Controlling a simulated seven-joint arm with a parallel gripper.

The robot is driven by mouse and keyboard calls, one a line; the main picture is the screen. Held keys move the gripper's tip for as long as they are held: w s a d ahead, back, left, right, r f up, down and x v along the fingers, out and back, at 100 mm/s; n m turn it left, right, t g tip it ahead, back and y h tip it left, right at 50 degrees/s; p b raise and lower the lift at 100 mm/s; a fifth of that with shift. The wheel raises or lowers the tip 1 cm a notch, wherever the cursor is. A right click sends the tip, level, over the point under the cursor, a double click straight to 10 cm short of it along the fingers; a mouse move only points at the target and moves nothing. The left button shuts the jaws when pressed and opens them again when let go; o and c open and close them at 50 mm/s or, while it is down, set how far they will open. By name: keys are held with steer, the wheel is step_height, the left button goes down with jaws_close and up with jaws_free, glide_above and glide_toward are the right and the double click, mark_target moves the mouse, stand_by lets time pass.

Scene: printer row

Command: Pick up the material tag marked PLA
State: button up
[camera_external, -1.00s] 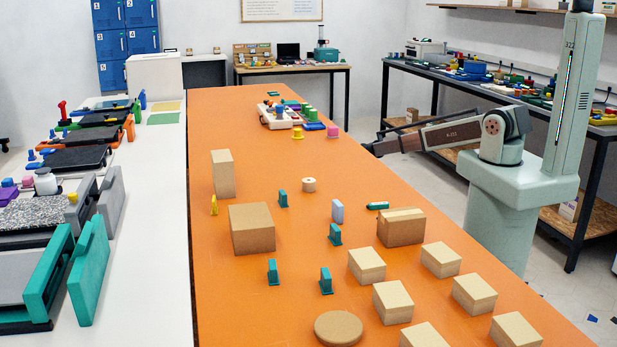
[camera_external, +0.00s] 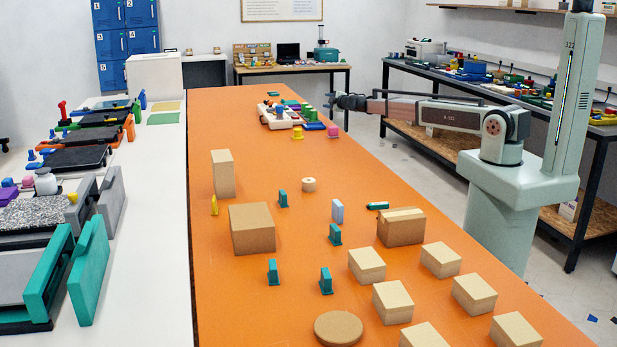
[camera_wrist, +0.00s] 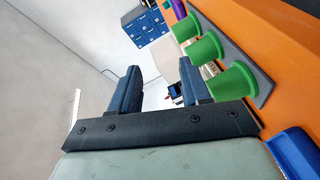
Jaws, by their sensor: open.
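Several small upright teal pieces stand on the orange table, among them one near the middle (camera_external: 283,199), one to its right (camera_external: 335,235) and two nearer the front (camera_external: 273,272) (camera_external: 326,281). A light blue upright piece (camera_external: 337,211) and a thin yellow one (camera_external: 214,205) stand near them. No lettering is legible, so I cannot tell which is the PLA tag. My gripper (camera_external: 335,101) is open and empty above the table's far right edge, well away from these pieces. In the wrist view its two dark blue fingers (camera_wrist: 160,88) are apart with nothing between them.
Cardboard-coloured boxes (camera_external: 252,229) and a round cork-like disc (camera_external: 338,328) stand on the table. Near the gripper is a board with green cups (camera_wrist: 205,48), beside a yellow piece (camera_external: 297,133) and a pink piece (camera_external: 333,131). Bare orange surface lies between.

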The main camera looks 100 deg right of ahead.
steer(key=w+a+r+n+y, duration=0.1)
steer(key=w+a, duration=0.8)
steer(key=w, duration=0.4)
steer(key=w+a+r+y, duration=0.1)
steer(key=w+a, duration=0.8)
steer(key=w, duration=0.4)
steer(key=w+a+n+y, duration=0.1)
steer(key=w+a, duration=0.4)
steer(key=a, duration=0.3)
steer(key=w+a+n+t+y, duration=0.1)
steer(key=w+a+y, duration=0.1)
steer(key=w+a, duration=0.5)
steer(key=w+a+n+y, duration=0.1)
steer(key=w+a, duration=0.2)
steer(key=a, duration=0.7)
step_height(320, 180, up, 5)
steer(key=n+g+y, duration=0.6)
steer(key=n+y, duration=0.4)
steer(key=n, duration=0.3)
glide_above(273, 264)
steer(key=f, duration=0.8)
steer(key=shift+w+d+f, duration=0.15)
steer(key=shift+w+f, duration=0.05)
steer(key=shift+f, duration=0.05)
steer(key=shift+s+f, duration=0.15)
steer(key=shift+f, duration=2.45)
